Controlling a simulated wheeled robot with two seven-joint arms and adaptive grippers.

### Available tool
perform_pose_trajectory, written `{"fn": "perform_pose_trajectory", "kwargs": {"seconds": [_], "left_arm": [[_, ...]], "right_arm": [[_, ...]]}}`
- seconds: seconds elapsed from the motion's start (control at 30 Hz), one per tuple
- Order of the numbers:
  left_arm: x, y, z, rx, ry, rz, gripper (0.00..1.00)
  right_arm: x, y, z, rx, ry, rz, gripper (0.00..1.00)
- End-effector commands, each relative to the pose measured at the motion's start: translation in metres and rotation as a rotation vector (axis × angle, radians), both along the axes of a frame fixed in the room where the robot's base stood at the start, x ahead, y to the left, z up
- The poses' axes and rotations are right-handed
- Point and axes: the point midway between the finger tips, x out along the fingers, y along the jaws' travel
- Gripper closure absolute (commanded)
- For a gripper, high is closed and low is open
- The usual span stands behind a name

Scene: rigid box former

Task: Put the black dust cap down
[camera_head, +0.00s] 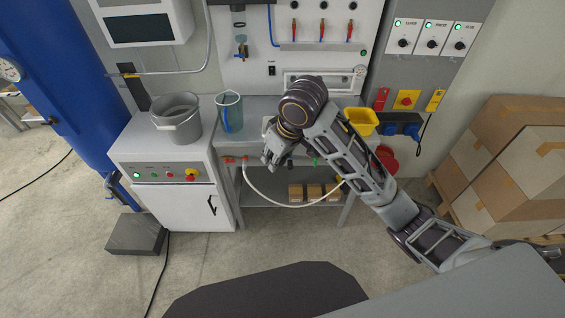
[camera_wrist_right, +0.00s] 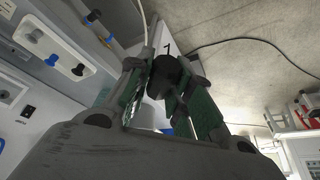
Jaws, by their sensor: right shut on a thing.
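My right gripper (camera_head: 272,152) is at the front edge of the grey workbench (camera_head: 205,125) in the head view, pointing down. In the right wrist view its green-padded fingers (camera_wrist_right: 165,85) are shut on the black dust cap (camera_wrist_right: 164,74), a dark round piece between the fingertips. A small dark mark shows just beyond the cap. In the head view I cannot make out the cap; the gripper and arm hide it. My left gripper is not in view.
A pale hose (camera_head: 290,204) hangs below the bench front. A yellow bin (camera_head: 361,120) is at right. Small boxes (camera_head: 313,192) sit on the lower shelf.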

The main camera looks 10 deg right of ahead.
Motion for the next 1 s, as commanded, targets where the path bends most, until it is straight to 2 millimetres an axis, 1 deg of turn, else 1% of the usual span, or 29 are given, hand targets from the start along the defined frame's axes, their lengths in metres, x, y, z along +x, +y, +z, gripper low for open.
{"fn": "perform_pose_trajectory", "kwargs": {"seconds": [0.2, 0.5, 0.7, 1.0], "left_arm": [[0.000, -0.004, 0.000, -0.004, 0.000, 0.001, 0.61], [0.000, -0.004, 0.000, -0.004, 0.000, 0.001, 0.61], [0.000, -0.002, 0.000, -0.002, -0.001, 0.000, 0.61], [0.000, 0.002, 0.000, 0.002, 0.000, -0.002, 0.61]], "right_arm": [[0.000, 0.013, 0.020, 0.000, -0.002, 0.061, 1.00], [-0.001, 0.027, 0.039, 0.000, -0.001, 0.124, 1.00], [-0.002, 0.031, 0.045, -0.001, 0.000, 0.145, 1.00], [-0.002, 0.032, 0.046, 0.000, 0.001, 0.149, 1.00]]}}
